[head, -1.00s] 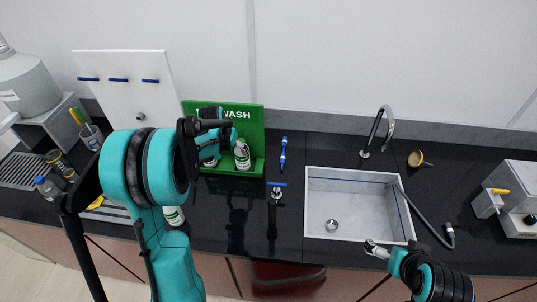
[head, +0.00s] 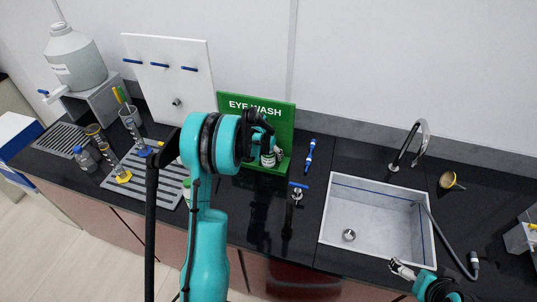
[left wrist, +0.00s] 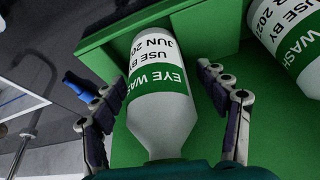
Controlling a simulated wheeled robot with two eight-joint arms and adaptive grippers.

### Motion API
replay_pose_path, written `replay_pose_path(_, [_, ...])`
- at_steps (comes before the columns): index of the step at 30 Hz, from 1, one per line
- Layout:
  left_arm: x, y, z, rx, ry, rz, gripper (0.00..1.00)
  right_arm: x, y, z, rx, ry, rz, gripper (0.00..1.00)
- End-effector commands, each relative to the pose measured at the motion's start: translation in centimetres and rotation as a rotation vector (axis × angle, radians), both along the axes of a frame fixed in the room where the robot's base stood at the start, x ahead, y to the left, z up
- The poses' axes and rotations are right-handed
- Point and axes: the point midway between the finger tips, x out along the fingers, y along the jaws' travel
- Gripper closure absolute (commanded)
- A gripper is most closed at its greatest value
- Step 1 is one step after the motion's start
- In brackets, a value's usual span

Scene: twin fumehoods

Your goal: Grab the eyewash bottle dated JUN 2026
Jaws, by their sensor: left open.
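In the left wrist view, a white eyewash bottle (left wrist: 160,115) with a green band reads "USE BY JUN", shown upside down; its year is not clear. It stands in the green EYE WASH holder (head: 262,104). My left gripper (left wrist: 165,112) is open, with one finger on each side of this bottle. A second bottle (left wrist: 292,42) stands beside it at the upper right, its date partly cut off. In the head view, a bottle (head: 267,158) shows partly behind my left gripper. My right gripper (head: 402,268) is at the sink's front edge, its jaws unclear.
Another green-banded bottle (head: 187,187) stands on the counter, partly hidden by my left arm. A sink (head: 372,225) with a tap (head: 412,145) is to the right. Cylinders (head: 112,160) and a drying rack (head: 145,178) are to the left.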

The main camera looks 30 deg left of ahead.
Motion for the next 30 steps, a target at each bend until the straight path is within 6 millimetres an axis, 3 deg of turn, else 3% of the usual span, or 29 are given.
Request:
replay_pose_path(3, [0.0,0.0,0.1,0.000,0.000,0.000,0.29,0.0,0.0,0.0,0.000,0.000,0.000,0.00])
replay_pose_path(10, [0.0,0.0,0.1,0.000,0.000,0.000,0.89,0.0,0.0,0.0,0.000,0.000,0.000,0.00])
replay_pose_path(22, [0.0,0.0,0.7,0.000,0.000,0.000,0.91,0.0,0.0,0.2,0.000,0.000,0.000,0.00])
replay_pose_path(30, [-0.3,-0.4,4.8,-0.001,0.000,-0.001,0.91,0.0,0.0,0.9,0.000,0.000,0.000,0.00])
